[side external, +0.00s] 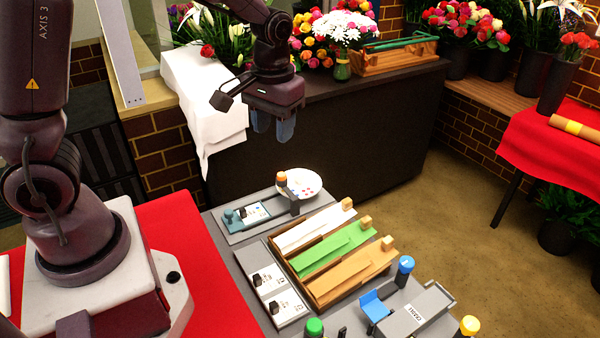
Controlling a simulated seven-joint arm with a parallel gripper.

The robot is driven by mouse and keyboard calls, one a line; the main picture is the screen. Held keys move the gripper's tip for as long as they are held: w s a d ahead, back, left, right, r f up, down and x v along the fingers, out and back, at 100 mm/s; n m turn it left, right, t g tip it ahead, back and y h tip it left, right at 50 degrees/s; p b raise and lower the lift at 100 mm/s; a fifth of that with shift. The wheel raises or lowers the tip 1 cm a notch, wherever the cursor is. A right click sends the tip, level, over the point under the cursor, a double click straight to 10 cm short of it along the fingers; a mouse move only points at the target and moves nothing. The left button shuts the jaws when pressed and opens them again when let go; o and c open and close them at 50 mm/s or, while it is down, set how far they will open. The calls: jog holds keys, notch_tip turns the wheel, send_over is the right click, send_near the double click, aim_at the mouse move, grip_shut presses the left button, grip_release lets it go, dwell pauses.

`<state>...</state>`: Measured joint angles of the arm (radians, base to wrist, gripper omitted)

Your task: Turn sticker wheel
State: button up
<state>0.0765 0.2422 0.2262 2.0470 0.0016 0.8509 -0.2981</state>
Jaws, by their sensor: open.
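The sticker wheel (302,182) is a pale round disc with small coloured marks, at the far end of the grey station. A dark post with an orange top (282,178) stands at its left edge and hides part of it. My gripper (273,130) hangs above and slightly left of the wheel in the picture, with its bluish fingers pointing down. The fingers are apart with nothing between them, and they do not touch the wheel.
A tray of white, green and tan strips (335,250) lies in front of the wheel.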

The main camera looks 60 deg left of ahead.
jog(key=w+a+f+n+g+y, duration=0.1)
jog(key=w+a+f+n, duration=0.35)
jog(key=f, duration=0.25)
jog(key=w+a+f+n+y, duration=0.2)
jog(key=w+a+f+n, duration=0.1)
jog(key=w+f, duration=0.25)
jog(key=n+t+y, duration=0.1)
jog(key=n, duration=0.5)
send_near(300, 173)
jog(key=shift+m, duration=0.25)
jog(key=x, duration=0.9)
jog(key=shift+s+f, duration=0.1)
jog(key=shift+f, duration=0.1)
